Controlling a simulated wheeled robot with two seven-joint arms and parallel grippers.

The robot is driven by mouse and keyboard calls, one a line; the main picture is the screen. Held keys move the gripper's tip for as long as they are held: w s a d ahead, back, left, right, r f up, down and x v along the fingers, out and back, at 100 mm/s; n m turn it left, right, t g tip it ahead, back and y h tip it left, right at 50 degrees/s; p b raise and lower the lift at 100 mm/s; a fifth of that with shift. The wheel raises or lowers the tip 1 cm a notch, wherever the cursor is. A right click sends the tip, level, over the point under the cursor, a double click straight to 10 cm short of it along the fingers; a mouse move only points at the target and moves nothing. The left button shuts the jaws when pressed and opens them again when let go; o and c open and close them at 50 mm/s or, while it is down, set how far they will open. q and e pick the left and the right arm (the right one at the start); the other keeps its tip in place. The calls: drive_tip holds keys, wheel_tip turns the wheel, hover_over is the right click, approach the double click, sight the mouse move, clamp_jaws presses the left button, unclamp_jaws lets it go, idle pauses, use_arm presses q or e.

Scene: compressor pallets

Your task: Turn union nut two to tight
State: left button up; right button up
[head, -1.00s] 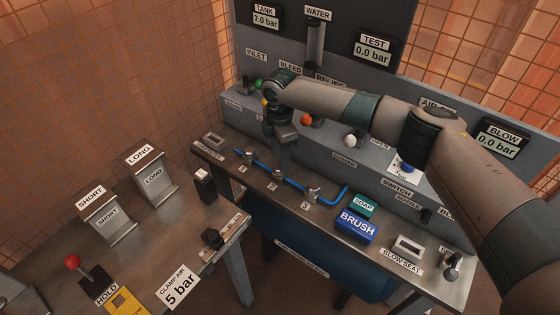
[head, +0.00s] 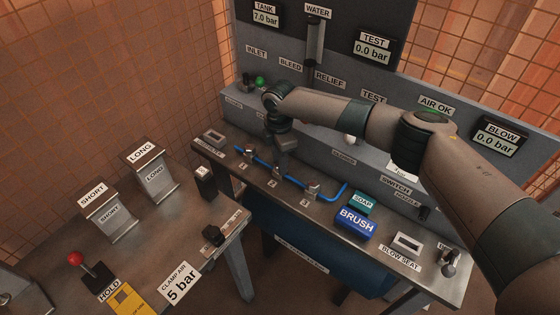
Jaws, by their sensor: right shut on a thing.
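A bent blue pipe (head: 334,197) runs along the metal bench with three small metal union nuts on it. Union nut two, above the label 2 (head: 273,184), is mostly hidden by my right gripper (head: 281,170). The gripper points down and is shut on it. Union nut one (head: 247,154) is to the left and union nut three (head: 312,188) to the right, both free. How tight union nut two is cannot be told. My left gripper is out of view.
A teal soap block (head: 362,202) and a blue brush block (head: 356,221) sit right of the pipe. The grey valve panel (head: 330,95) rises behind. SHORT (head: 108,211) and LONG (head: 151,178) stands are on the left table, and a red-topped hold lever (head: 74,259).

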drive_tip(key=shift+r+m, duration=0.1)
drive_tip(key=shift+m, duration=0.2)
drive_tip(key=m+p, duration=0.4)
drive_tip(key=m, duration=0.2)
drive_tip(key=shift+r, duration=0.1)
drive_tip(key=m+p, duration=0.2)
drive_tip(key=m, duration=0.1)
drive_tip(key=shift+m, duration=0.3)
drive_tip(key=shift+m+p, duration=0.45)
drive_tip(key=shift+m, duration=0.05)
drive_tip(key=o, duration=1.1)
wheel_tip(320, 180, up, 17)
drive_tip(key=b, duration=0.4)
drive_tip(key=shift+r+b, duration=0.1)
drive_tip(key=shift+b, duration=0.2)
